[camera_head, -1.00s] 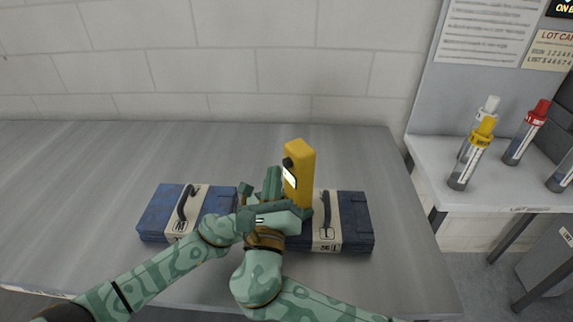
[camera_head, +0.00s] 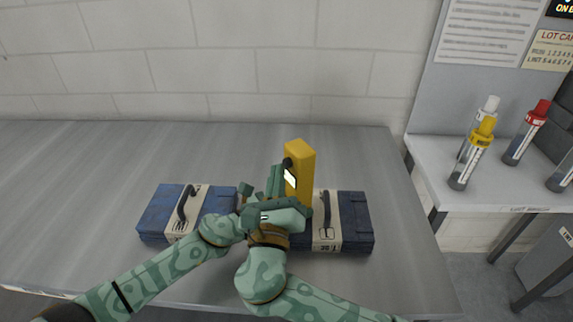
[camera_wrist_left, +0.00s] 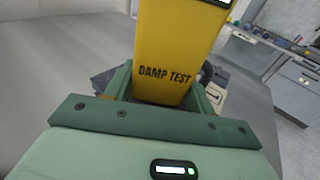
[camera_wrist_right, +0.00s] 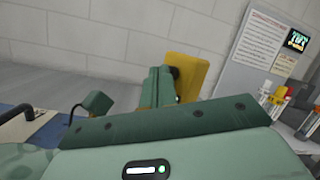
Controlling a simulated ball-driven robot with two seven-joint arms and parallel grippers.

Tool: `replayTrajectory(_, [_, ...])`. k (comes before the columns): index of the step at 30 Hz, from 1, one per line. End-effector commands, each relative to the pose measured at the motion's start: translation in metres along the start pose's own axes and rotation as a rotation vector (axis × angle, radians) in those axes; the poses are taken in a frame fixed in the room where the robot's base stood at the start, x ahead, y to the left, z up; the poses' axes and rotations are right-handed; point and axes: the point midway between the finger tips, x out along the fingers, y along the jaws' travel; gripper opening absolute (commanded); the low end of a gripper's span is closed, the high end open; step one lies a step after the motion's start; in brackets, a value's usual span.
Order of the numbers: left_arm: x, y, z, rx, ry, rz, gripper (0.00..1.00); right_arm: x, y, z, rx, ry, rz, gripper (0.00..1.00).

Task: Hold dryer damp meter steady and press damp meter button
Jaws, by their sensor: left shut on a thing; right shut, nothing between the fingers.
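The yellow damp meter (camera_head: 300,162) stands nearly upright above the table, with a dark button (camera_head: 288,163) and a small lit screen (camera_head: 290,180) on its left side. My left gripper (camera_head: 300,210) is shut around its lower end; the left wrist view shows the lettering "DAMP TEST" on the meter (camera_wrist_left: 165,45) between the fingers. My right gripper (camera_head: 276,172) is shut and empty, its fingertips just left of the button. In the right wrist view the fingertips (camera_wrist_right: 160,72) are close beside the dark button (camera_wrist_right: 175,72); I cannot tell whether they touch.
Two blue cases with pale bands, a left one (camera_head: 158,212) and a right one (camera_head: 357,225), lie on the grey table (camera_head: 90,165) beneath my arms. A side shelf (camera_head: 430,160) at right holds several capped tubes. The table's left and back are clear.

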Motion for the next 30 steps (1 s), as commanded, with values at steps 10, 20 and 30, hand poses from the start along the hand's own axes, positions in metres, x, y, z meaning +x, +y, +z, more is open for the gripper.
replayTrajectory(10, [0.0, 0.0001, 0.0001, 0.0, 0.0, 0.0, 0.42, 0.0001, -0.0001, -0.0004, 0.0, 0.0, 0.0, 0.0])
replayTrajectory(20, [0.0, 0.0001, 0.0001, 0.0, 0.0, 0.0, 0.42, 0.0027, -0.0019, -0.0022, 0.0, 0.0, 0.0, 0.0])
replayTrajectory(30, [0.0, 0.0, 0.0001, 0.0, 0.0, 0.0, 0.42, 0.0056, -0.0041, -0.0044, -0.001, 0.0, 0.0, 0.0])
